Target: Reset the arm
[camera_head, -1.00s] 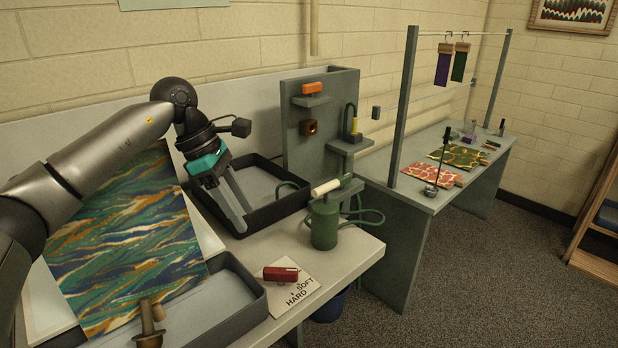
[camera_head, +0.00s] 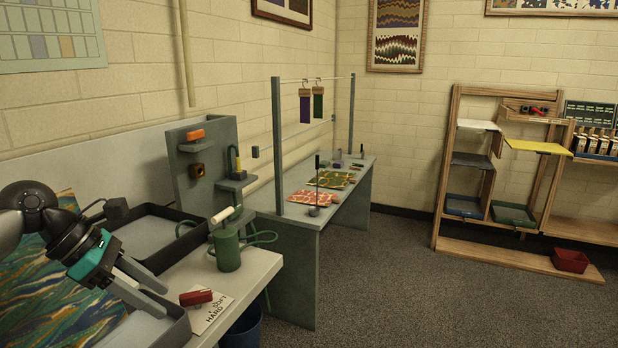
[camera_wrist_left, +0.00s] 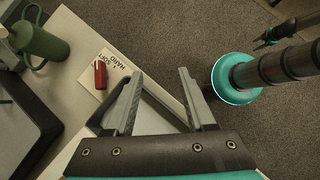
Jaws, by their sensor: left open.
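My left gripper (camera_head: 146,291) is at the left of the head view, above the near end of the grey worktable (camera_head: 232,283). Its fingers are spread with nothing between them. It also shows in the left wrist view (camera_wrist_left: 158,98), open over the table's edge, with the floor beyond. My right gripper is not in the head view. A dark gripper (camera_wrist_left: 268,40) at the upper right of the left wrist view appears to be my right one; its jaw state is too small to read.
A red block (camera_head: 196,297) lies on a SOFT/HARD card (camera_head: 211,312) close to my left gripper. A green pump canister (camera_head: 227,250) stands behind it. Dark-rimmed trays (camera_head: 181,322) and a marbled sheet (camera_head: 45,290) are at left. Open floor (camera_head: 400,285) lies right of the tables.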

